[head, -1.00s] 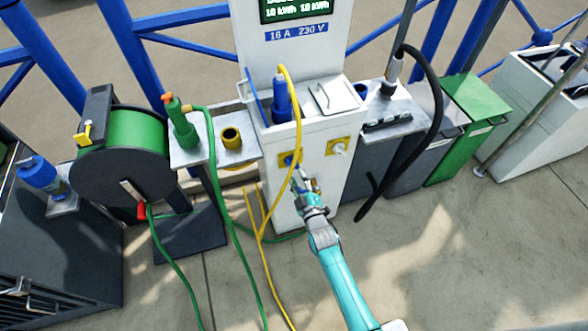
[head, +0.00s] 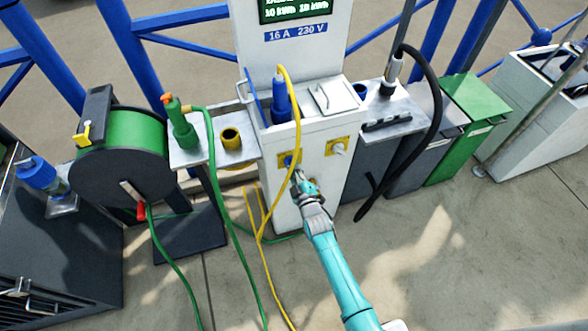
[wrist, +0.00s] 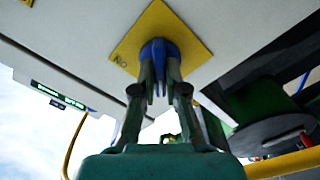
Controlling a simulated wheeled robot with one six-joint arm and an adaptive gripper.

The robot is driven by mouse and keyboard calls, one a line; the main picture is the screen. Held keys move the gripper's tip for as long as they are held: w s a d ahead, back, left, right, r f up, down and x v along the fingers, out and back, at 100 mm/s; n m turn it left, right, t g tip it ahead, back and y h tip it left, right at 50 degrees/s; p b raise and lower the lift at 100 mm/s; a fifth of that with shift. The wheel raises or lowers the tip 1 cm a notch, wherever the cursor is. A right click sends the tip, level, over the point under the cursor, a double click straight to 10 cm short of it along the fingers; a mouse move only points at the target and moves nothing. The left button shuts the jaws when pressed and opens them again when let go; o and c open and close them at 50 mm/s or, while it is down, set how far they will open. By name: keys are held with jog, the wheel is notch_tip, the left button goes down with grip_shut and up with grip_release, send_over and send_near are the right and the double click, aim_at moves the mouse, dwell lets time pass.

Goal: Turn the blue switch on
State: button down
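The blue switch (head: 289,160) sits on a yellow plate on the front of the white power pedestal, left of a white switch (head: 338,149) on its own yellow plate. My gripper (head: 297,172) is at the blue switch, reaching up from the front, and partly covers it. In the wrist view the blue switch (wrist: 160,46) is between the fingertips of my gripper (wrist: 160,70), with blue showing in the narrow gap. The fingers appear closed on its two sides.
A yellow cable (head: 297,110) hangs from the blue plug down across the pedestal front, close beside my gripper. A green hose reel (head: 134,131) stands at left. A black hose (head: 436,110) hangs at right.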

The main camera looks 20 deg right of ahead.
jog(key=shift+m, duration=0.3)
jog(key=m, duration=1.7)
jog(key=shift+m, duration=0.3)
dwell(0.4)
jog(key=c, duration=1.2)
grip_release()
